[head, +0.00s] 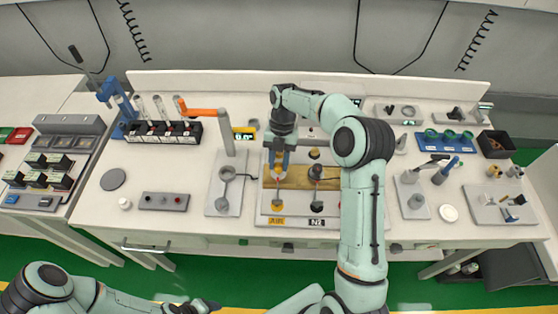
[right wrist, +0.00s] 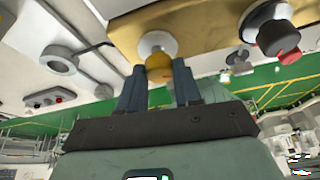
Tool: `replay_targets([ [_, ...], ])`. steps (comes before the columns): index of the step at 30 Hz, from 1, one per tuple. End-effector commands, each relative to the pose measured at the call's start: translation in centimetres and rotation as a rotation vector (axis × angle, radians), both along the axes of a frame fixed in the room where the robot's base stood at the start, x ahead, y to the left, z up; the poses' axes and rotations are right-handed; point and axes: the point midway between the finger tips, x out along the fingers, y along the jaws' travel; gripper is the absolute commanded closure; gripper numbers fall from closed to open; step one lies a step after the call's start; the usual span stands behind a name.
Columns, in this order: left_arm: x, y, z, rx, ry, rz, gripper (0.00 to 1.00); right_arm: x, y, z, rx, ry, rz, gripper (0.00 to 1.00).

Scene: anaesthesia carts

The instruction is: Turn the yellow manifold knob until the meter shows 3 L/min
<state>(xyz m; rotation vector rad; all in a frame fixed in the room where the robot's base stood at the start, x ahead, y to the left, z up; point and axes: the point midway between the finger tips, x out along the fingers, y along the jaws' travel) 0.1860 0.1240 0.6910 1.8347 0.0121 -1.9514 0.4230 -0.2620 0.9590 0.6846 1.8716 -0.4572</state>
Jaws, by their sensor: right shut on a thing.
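The brass manifold block (head: 297,184) stands on a pale plate in the middle of the bench. My right gripper (head: 277,168) reaches down at its left end. In the right wrist view the blue fingers of my right gripper (right wrist: 160,90) are shut on the yellow knob (right wrist: 158,68), one on each side, below a pale round collar. The meter (head: 244,133), yellow-edged with a lit green display, stands behind and left of the manifold; its digits look like 0.0 but are small. My left gripper (head: 196,306) is at the bottom edge, away from the bench; its jaws are unclear.
A black knob with a red part (right wrist: 274,38) sits beside the yellow one on the manifold. My right arm covers the bench right of the manifold.

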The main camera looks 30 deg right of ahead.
Motion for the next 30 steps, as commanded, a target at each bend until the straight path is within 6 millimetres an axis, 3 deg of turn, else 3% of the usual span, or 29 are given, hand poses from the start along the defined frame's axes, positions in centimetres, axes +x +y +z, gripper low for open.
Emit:
replay_targets([
  [9, 0.0, 0.0, 0.0, 0.000, 0.000, 0.000, 0.41, 0.1, -0.1, 0.1, -0.002, -0.005, -0.001, 0.97],
  [10, 0.0, 0.0, 0.0, 0.000, 0.000, 0.000, 0.41, 0.1, -0.1, 0.1, -0.002, -0.005, -0.001, 0.60],
  [12, 0.0, 0.0, 0.0, 0.000, 0.000, 0.000, 0.41, 0.1, -0.1, 0.1, -0.003, -0.004, 0.000, 0.41],
  [23, 0.0, 0.0, 0.0, 0.000, 0.000, 0.000, 0.41, 0.2, -0.1, 0.4, -0.001, -0.003, 0.000, 0.41],
  [30, 0.0, 0.0, 0.0, 0.000, 0.000, 0.000, 0.41, 1.5, -1.1, 4.0, -0.002, -0.008, -0.002, 0.41],
])
